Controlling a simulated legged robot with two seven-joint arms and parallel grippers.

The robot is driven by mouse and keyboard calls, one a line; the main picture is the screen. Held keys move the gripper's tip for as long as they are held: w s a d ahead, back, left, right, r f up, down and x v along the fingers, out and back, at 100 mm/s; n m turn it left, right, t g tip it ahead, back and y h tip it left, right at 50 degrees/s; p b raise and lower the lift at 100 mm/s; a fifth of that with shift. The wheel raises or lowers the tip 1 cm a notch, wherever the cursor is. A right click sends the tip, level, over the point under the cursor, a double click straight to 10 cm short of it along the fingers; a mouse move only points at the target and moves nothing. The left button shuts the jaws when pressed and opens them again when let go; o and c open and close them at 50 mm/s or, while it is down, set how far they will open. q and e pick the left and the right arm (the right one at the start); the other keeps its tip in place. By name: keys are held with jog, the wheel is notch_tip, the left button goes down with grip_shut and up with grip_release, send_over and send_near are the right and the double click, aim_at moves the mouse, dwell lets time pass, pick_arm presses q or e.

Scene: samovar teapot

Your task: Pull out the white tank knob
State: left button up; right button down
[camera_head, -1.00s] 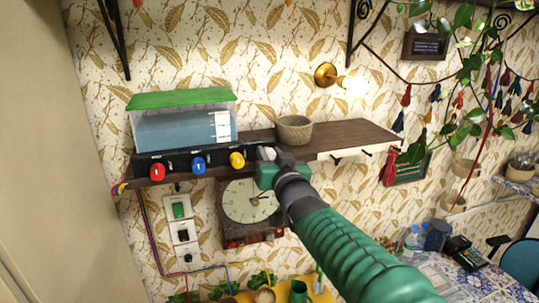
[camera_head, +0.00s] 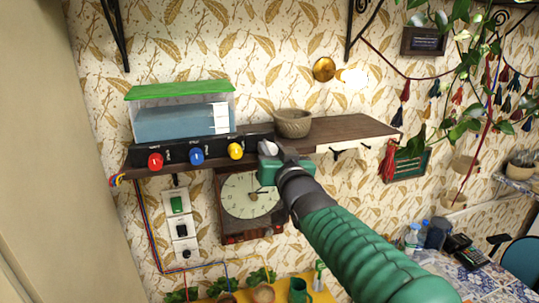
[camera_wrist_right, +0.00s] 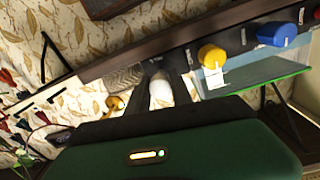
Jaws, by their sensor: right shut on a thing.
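The white tank knob (camera_head: 268,148) is at the right end of the black knob panel (camera_head: 180,152) on the shelf's front edge. My right gripper (camera_head: 270,157) is at this knob, shut on it. In the right wrist view the white knob (camera_wrist_right: 160,92) shows between the two dark fingers of my right gripper (camera_wrist_right: 166,88). How far the knob stands out from the panel is hard to tell, as the gripper covers its base. The water tank (camera_head: 182,120) with a green lid stands behind the panel. My left gripper is out of view.
Yellow (camera_head: 235,151), blue (camera_head: 196,156) and red (camera_head: 155,160) knobs stick out left of my gripper. A woven basket (camera_head: 293,124) sits on the wooden shelf (camera_head: 350,131). A clock (camera_head: 249,196) hangs below my gripper.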

jog(key=c, duration=1.6)
grip_release()
jog(key=shift+f, duration=0.1)
jog(key=o, duration=0.5)
jog(key=shift+c, duration=0.2)
jog(key=shift+s, duration=0.2)
jog(key=v, duration=1.6)
jog(key=shift+s, duration=0.15)
